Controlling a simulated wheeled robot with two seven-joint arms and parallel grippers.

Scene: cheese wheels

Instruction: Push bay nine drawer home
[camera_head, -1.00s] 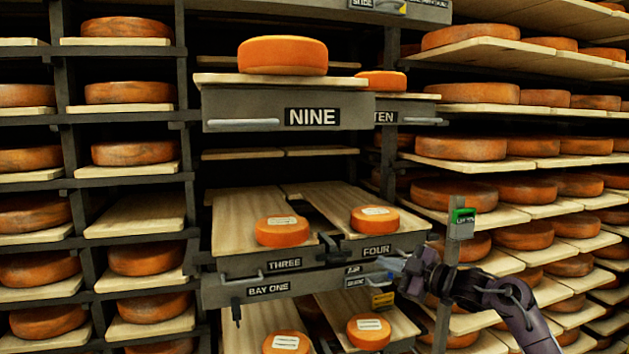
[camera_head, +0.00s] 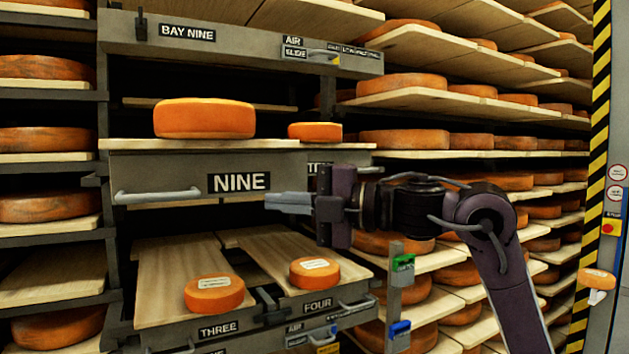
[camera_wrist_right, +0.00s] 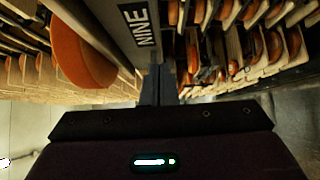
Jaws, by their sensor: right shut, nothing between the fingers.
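The bay nine drawer (camera_head: 200,178) has a grey front with a NINE label and a bar handle at its left. It stands out from the rack, and its board carries an orange cheese wheel (camera_head: 204,118). My right gripper (camera_head: 268,201) is shut and empty, its fingertips close to the lower right of the drawer front; I cannot tell if they touch. In the right wrist view the fingers (camera_wrist_right: 158,70) point toward the drawer front (camera_wrist_right: 125,25) beside the label, with the cheese wheel (camera_wrist_right: 80,50) at left. My left gripper is not in view.
Below, drawers THREE (camera_head: 180,330) and FOUR (camera_head: 330,312) stand out with labelled cheeses. A BAY NINE header with levers (camera_head: 250,47) runs above. Shelves of cheese wheels flank both sides. A striped post (camera_head: 590,170) stands at the right.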

